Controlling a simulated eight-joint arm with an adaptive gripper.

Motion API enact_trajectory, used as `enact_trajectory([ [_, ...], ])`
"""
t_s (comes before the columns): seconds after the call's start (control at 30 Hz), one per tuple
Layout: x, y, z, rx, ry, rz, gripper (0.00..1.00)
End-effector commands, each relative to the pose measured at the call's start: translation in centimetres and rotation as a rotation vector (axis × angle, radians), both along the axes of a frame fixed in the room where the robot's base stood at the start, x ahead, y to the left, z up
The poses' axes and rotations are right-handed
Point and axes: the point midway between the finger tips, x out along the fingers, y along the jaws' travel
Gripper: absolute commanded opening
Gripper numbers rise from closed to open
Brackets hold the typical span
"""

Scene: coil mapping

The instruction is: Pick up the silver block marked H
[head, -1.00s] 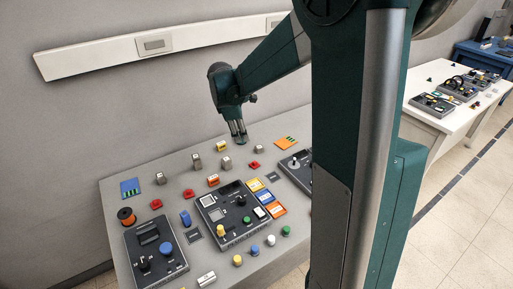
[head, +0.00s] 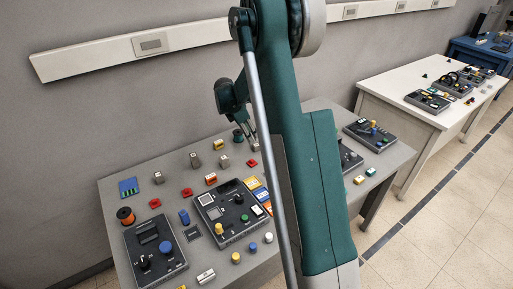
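Several small silver blocks stand on the grey table: one at the left (head: 159,177), one taller at the back (head: 196,160), one right of it (head: 225,162), one at the front (head: 206,276) and one beside my fingertips (head: 256,147). Their marks are too small to read, so I cannot tell which is H. My gripper (head: 250,134) points down at the table's back, close to that last block. My arm partly hides its fingers, and I cannot tell whether they touch the block or are open.
A dark panel with knobs (head: 232,210) fills the table's middle, and another panel (head: 155,250) lies at the front left. A green round piece (head: 238,136) stands just left of my gripper. A white table (head: 400,85) is behind right.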

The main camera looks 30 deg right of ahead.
Motion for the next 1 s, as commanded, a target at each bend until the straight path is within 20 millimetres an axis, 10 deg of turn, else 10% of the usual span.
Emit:
enact_trajectory([
  [1.0,0.3,-1.6,-3.3,-0.003,0.020,0.019,0.38],
])
